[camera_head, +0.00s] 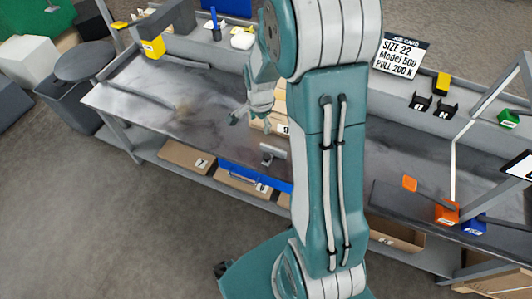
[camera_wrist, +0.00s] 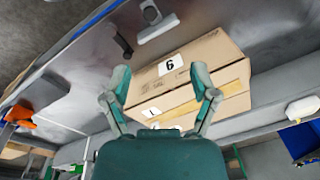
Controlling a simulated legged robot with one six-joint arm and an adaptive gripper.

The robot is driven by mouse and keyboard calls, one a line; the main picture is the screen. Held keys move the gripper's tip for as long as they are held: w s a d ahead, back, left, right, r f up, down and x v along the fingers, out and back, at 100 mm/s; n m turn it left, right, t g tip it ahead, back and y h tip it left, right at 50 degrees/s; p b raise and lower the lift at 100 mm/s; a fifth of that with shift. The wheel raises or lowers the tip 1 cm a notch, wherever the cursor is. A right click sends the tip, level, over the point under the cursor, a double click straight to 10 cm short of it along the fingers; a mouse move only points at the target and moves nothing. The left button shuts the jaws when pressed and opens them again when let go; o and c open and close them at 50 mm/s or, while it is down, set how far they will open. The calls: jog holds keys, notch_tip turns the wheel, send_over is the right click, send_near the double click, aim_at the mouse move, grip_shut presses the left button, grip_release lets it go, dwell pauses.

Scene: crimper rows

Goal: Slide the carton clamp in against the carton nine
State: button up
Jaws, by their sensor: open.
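The carton nine (camera_wrist: 210,50) is a tan box whose white label appears upside down in the wrist view. In the head view it shows behind my arm (camera_head: 269,126), partly hidden. The carton clamp looks to be the grey metal piece (camera_wrist: 157,28) near the table's front edge, also in the head view (camera_head: 272,152). A small gap of bare table separates it from the carton. My gripper (camera_wrist: 160,76) is open and empty, its fingers spread over the cartons. In the head view my gripper (camera_head: 252,113) hangs above the table beside the stack, apart from the clamp.
Another carton labelled 1 (camera_wrist: 185,100) adjoins carton nine. The tabletop (camera_head: 150,95) left of the cartons is mostly clear. Orange (camera_head: 446,212) and blue (camera_head: 473,224) blocks stand at right.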

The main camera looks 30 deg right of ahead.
aim_at(267, 156)
jog(key=d+f+m, duration=0.1)
jog(key=f, duration=0.6)
jog(key=f+m, duration=0.1)
jog(key=f, duration=0.5)
jog(key=d+f+m+g, duration=0.1)
jog(key=f, duration=0.6)
jog(key=shift+w+d+f+m, duration=0.2)
jog(key=shift+d+f+m, duration=0.1)
jog(key=shift+m, duration=0.1)
jog(key=shift+d, duration=0.1)
grip_shut()
